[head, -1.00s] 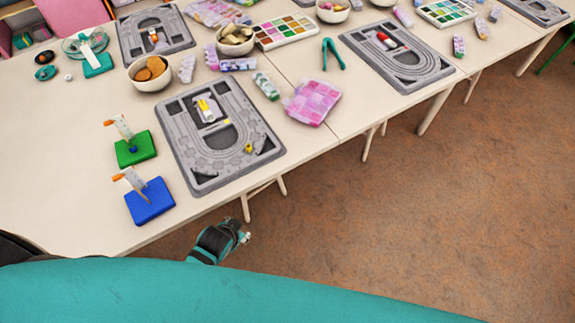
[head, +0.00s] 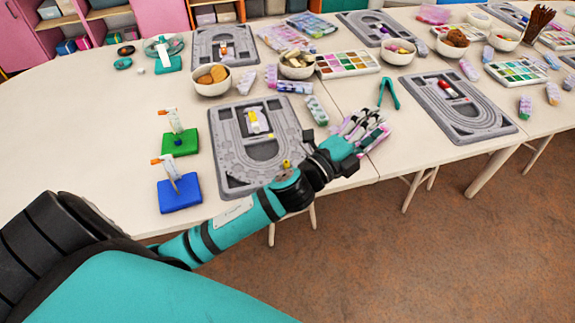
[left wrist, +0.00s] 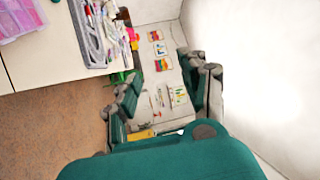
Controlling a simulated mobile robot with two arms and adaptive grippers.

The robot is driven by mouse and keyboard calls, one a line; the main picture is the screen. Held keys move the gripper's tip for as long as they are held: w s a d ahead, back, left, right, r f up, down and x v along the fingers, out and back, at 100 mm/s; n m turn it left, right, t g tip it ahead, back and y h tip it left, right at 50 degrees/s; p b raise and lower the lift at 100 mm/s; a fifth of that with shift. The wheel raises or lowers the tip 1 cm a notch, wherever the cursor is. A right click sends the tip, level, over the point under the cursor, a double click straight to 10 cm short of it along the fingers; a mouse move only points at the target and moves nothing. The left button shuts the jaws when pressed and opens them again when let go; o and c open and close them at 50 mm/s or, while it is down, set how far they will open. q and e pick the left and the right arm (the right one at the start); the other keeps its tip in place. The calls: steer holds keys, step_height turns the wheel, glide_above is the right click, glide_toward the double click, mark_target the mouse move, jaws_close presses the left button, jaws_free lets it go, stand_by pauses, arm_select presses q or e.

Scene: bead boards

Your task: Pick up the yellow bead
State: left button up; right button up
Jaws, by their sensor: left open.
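The small yellow bead (head: 286,163) lies on the lower right part of the nearest grey bead board (head: 228,178), right beside my left forearm, which partly covers that corner. My left gripper (head: 362,126) is open above the table, to the right of that board and over the pink bead box (head: 374,137). No bead shows between its fingers. The left wrist view shows the open fingers (left wrist: 165,92) too, with the yellow bead not clearly made out there. My right gripper is not in view.
A green stand (head: 181,142) and a blue stand (head: 179,193) are left of the board. Bowls, paint palettes, teal tweezers (head: 389,92) and another board (head: 458,105) fill the back and right. The table's far left is clear.

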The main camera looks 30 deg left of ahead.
arm_select(q)
steer(key=s+d+r+m+g+h, duration=0.1)
steer(key=d+r+m+g+h, duration=0.65)
steer(key=m, duration=0.75)
steer(key=m+g+y+b, duration=0.1)
steer(key=m+g+y, duration=1.25)
steer(key=m, duration=0.75)
glide_above(286, 161)
step_height(286, 161, down, 10)
steer(key=t+y, duration=0.1)
steer(key=t, duration=0.1)
step_height(286, 161, down, 12)
steer(key=shift+s+a+r+p, duration=0.1)
steer(key=shift+r+p, duration=0.15)
steer(key=shift+p, duration=0.35)
steer(key=f, duration=0.1)
steer(key=f+p, duration=0.1)
steer(key=f, duration=0.2)
steer(key=shift+s+d+f, duration=0.15)
steer(key=shift+d+f, duration=0.1)
steer(key=shift+f, duration=0.6)
steer(key=c, duration=0.8)
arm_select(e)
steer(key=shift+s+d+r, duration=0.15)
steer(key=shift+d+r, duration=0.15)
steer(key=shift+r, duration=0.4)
